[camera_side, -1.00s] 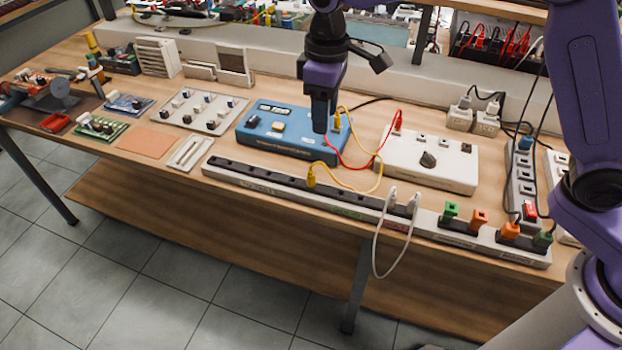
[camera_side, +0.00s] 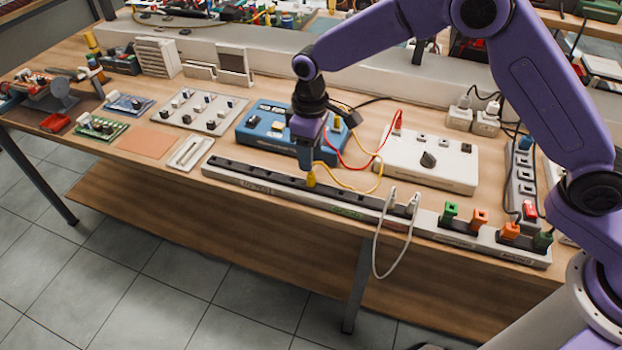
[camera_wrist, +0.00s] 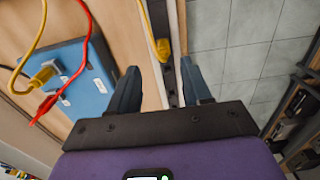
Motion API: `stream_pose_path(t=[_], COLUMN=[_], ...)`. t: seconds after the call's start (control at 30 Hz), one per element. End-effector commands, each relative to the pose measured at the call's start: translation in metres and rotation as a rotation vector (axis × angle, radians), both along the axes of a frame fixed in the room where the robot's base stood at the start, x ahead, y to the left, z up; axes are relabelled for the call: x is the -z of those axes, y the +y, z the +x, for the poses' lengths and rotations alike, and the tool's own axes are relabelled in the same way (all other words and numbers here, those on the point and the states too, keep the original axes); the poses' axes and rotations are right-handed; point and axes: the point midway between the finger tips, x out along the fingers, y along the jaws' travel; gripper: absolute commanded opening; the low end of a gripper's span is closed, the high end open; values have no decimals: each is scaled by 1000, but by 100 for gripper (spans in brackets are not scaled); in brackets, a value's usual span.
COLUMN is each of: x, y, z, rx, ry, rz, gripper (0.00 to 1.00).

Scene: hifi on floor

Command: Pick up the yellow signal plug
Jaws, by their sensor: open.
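A yellow plug (camera_side: 311,178) stands in the long socket strip (camera_side: 345,211) at the bench's front, with a yellow cable running from it. It also shows in the wrist view (camera_wrist: 163,49), ahead of and between my fingers. My gripper (camera_side: 305,166) points down at this plug in the side view, its tips just above or beside it; exact contact is unclear. In the wrist view my gripper (camera_wrist: 160,78) has its fingers wide apart with nothing between the tips. A second yellow plug (camera_wrist: 42,77) is on the blue box (camera_wrist: 88,92), at the cable's other end.
A red cable (camera_side: 352,166) runs from the blue box to a white box (camera_side: 430,160) on the right. White plugs (camera_side: 402,203) stand in the strip further right, their cable hanging off the front. Green and orange plugs (camera_side: 480,218) follow. The tiled floor lies beyond the bench's front edge.

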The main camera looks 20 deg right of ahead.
Motion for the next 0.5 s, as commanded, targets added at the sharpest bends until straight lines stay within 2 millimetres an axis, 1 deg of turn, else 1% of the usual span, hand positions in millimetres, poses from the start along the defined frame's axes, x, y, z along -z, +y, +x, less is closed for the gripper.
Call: stream_pose_path(t=[0.03, 0.27, 0.5], x=[6, 19, 52], y=[0, 1, 1], z=[0, -2, -7], rx=[0, -1, 0], ry=[1, 1, 2], rz=[-1, -1, -2], gripper=[48, 48, 48])
